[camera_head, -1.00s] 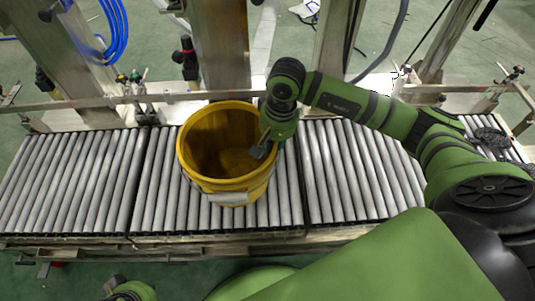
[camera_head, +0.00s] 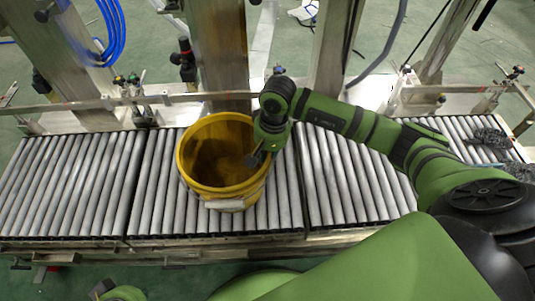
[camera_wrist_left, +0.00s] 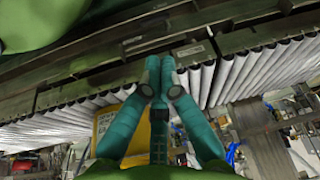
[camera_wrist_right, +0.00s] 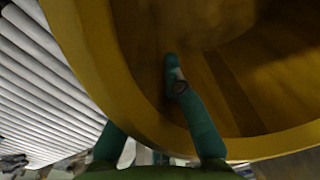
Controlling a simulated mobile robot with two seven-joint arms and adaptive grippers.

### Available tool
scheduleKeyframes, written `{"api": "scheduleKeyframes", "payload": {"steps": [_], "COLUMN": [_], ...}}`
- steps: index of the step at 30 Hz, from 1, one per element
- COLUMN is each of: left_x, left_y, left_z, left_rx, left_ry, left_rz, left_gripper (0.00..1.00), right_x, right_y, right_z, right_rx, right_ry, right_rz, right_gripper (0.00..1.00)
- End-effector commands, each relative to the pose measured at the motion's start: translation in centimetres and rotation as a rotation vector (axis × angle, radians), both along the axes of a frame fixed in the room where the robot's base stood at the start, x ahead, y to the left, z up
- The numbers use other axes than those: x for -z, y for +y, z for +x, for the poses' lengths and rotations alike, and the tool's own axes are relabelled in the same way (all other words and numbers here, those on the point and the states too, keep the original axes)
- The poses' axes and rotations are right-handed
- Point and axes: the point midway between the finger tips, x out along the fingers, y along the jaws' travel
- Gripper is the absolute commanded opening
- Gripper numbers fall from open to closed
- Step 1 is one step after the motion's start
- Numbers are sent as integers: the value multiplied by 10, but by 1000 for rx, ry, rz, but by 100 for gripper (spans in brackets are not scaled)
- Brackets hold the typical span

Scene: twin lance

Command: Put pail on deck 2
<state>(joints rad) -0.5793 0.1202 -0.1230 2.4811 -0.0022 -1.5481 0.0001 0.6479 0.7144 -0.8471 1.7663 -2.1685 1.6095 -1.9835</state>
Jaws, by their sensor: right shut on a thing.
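The yellow pail (camera_head: 222,190) is over the middle roller section (camera_head: 287,205) in the head view, mouth up. I cannot tell whether its base touches the rollers. My right gripper (camera_head: 254,157) is shut on its right rim. In the right wrist view the pail's wall (camera_wrist_right: 120,85) passes between the fingers (camera_wrist_right: 150,95); one finger is inside the pail, the other mostly hidden behind the wall. My left gripper (camera_wrist_left: 160,70) is empty with fingertips together, below the front edge of the rollers. Part of the left arm shows at the bottom left of the head view.
Roller sections lie left (camera_head: 60,185) and right (camera_head: 355,175) of the middle one and look bare near the pail. A metal rail (camera_head: 150,98) and upright posts (camera_head: 218,45) stand behind. Dark brush-like objects (camera_head: 490,138) lie at the far right end.

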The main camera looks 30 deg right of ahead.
Motion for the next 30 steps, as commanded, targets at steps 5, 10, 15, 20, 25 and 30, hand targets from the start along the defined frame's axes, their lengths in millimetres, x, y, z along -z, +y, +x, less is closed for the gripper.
{"api": "scheduleKeyframes", "payload": {"steps": [5,10,15,20,25,30], "left_x": [0,-2,-4,-4,-4,-2], "left_y": [-1,-3,-5,-6,-5,0], "left_z": [4,9,14,13,13,3], "left_rx": [1,4,9,10,11,4], "left_ry": [-20,-43,-68,-66,-65,-9], "left_rz": [-2,-6,-12,-13,-11,2], "left_gripper": [0,0,0,0,0,0], "right_x": [0,1,2,2,2,-1], "right_y": [0,0,0,0,0,0], "right_z": [1,1,0,0,0,0], "right_rx": [0,0,0,0,0,0], "right_ry": [-2,-2,0,0,0,0], "right_rz": [1,1,0,0,0,0], "right_gripper": [0,0,34,34,34,34]}}
